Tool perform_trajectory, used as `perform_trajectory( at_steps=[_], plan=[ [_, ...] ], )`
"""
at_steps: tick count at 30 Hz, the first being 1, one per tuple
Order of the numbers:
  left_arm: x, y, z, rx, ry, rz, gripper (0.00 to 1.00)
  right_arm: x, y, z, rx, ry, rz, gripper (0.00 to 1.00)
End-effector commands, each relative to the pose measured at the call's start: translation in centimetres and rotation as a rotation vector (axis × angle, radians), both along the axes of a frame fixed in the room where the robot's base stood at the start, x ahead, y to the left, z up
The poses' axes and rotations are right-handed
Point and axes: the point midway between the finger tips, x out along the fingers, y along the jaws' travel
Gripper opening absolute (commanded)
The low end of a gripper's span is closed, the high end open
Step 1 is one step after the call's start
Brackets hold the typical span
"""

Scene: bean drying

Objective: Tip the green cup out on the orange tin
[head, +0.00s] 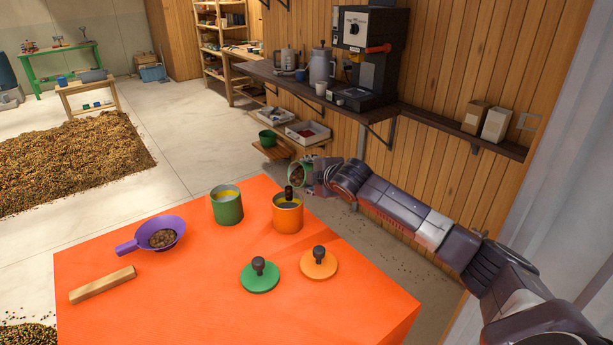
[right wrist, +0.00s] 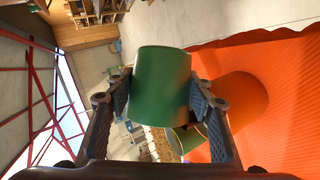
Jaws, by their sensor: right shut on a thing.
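My right gripper (head: 312,175) is shut on the green cup (head: 308,167), just beyond and above the orange tin (head: 288,217). The cup is tipped on its side, its mouth toward the left, and brown beans show inside it. In the right wrist view the cup (right wrist: 161,85) sits between both fingers, with the orange tin (right wrist: 244,98) beyond it. The orange tin stands open and upright on the table, yellow inside. A dark brown clump (head: 289,192) shows at its mouth; I cannot tell whether it is falling or resting. My left gripper is not in view.
On the orange table (head: 190,310) stand an open green tin (head: 227,209), a purple scoop (head: 170,229) with beans, a wooden bar (head: 103,284), a green lid (head: 260,281) and an orange lid (head: 319,266). A wall counter (head: 290,86) with a coffee machine (head: 372,55) is behind.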

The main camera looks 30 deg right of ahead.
Motion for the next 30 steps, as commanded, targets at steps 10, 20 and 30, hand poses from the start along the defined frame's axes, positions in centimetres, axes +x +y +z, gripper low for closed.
perform_trajectory(
  at_steps=[10,20,30],
  plan=[
    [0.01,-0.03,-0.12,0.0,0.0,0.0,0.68,0.02,0.1,-0.01,-0.048,-0.007,0.0,0.18],
    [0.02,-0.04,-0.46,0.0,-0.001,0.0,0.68,0.01,0.61,0.05,-0.183,-0.019,0.002,0.17],
    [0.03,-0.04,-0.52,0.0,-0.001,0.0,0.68,-0.01,0.68,0.34,-0.256,-0.027,0.0,0.17]
  ],
)
